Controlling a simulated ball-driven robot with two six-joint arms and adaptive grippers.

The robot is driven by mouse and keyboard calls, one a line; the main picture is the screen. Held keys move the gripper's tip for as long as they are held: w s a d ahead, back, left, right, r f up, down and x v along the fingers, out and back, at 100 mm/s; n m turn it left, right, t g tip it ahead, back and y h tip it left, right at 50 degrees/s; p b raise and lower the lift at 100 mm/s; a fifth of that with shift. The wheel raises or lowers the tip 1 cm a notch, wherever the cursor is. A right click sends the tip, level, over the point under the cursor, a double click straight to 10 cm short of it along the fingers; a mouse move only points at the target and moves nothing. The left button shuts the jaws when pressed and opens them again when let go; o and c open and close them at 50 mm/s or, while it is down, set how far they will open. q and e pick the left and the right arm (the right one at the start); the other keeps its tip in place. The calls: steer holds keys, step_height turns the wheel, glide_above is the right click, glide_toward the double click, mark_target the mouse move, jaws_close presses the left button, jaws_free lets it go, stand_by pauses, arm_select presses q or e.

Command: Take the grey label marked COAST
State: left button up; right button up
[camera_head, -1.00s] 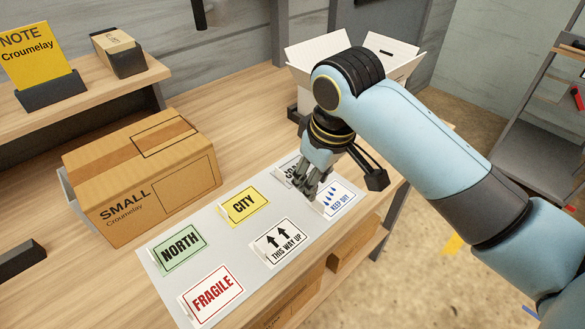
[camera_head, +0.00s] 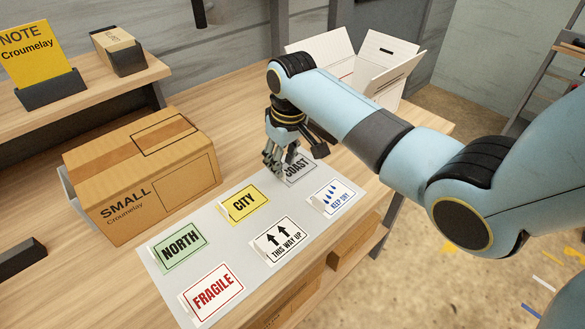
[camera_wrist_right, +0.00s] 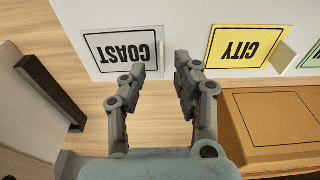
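The grey label marked COAST (camera_head: 300,170) lies at the back end of the light mat (camera_head: 235,215), partly behind my right gripper. In the right wrist view the COAST label (camera_wrist_right: 122,47) appears upside down, just beyond the left finger. My right gripper (camera_head: 272,163) points down at the label's left edge. In the wrist view the right gripper (camera_wrist_right: 164,72) is open, with a clear gap between its fingers and nothing gripped. I cannot tell whether a finger touches the label. My left gripper is not in view.
The mat also holds labels CITY (camera_head: 243,204), KEEP DRY (camera_head: 331,198), THIS WAY UP (camera_head: 281,241), NORTH (camera_head: 180,248) and FRAGILE (camera_head: 212,294). A cardboard SMALL box (camera_head: 150,185) stands left of the mat. An open white box (camera_head: 358,72) stands behind.

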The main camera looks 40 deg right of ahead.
steer(key=f, duration=0.3)
steer(key=shift+w+a+f, duration=0.1)
steer(key=shift+w+a, duration=0.05)
steer(key=shift+w, duration=0.2)
jaws_close()
